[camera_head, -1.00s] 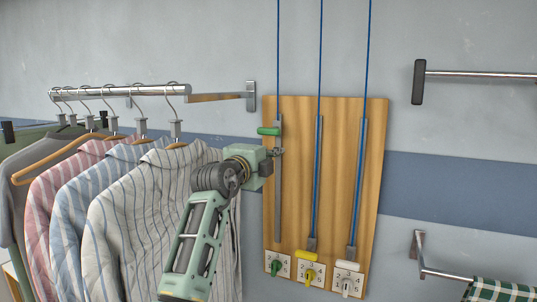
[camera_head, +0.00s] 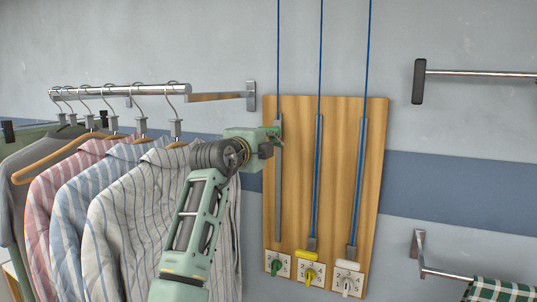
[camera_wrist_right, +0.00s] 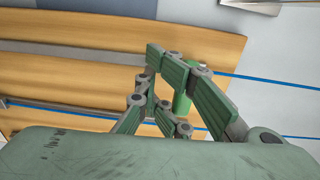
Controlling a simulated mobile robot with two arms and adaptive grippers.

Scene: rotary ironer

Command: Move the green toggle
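The green toggle (camera_wrist_right: 182,98) is a small green cylinder near the top of the leftmost slot on the wooden board (camera_head: 340,180). In the head view my right gripper (camera_head: 274,139) is at the toggle and mostly covers it. In the right wrist view the fingers of the right gripper (camera_wrist_right: 184,80) are on either side of the toggle. The toggle looks close to the finger pads, but I cannot tell whether they press on it. My left gripper is not in view.
Yellow (camera_head: 307,255) and white (camera_head: 347,265) toggles sit low on the board, above numbered dials. Blue cords run up from the board. Striped shirts (camera_head: 140,215) hang from a rail (camera_head: 120,90) at left. Metal bars (camera_head: 480,73) project from the wall at right.

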